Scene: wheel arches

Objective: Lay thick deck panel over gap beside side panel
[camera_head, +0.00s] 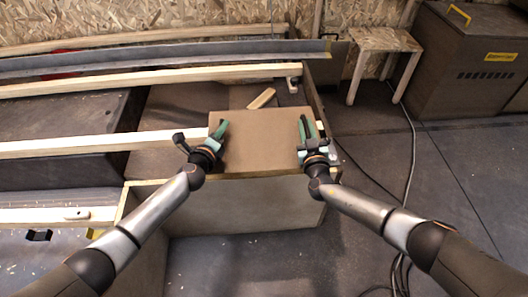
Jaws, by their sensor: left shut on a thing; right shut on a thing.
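The thick deck panel (262,138) is a brown rectangular board in the middle of the head view. It lies flat or nearly flat at the top of a wooden box frame; whether it touches the frame is unclear. My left gripper (220,138) is shut on its left edge, and my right gripper (305,135) is shut on its right edge. A grey-beige upright panel (240,205), perhaps the side panel, stands below the deck panel's near edge. The gap is not clearly visible; dark space shows behind and left of the deck panel.
Pale wooden beams (90,145) run in from the left, one ending near the deck panel. A small wood block (262,98) lies behind it. A stool (385,45) and a dark cabinet (470,60) stand at the back right. Cables (412,150) cross the open floor on the right.

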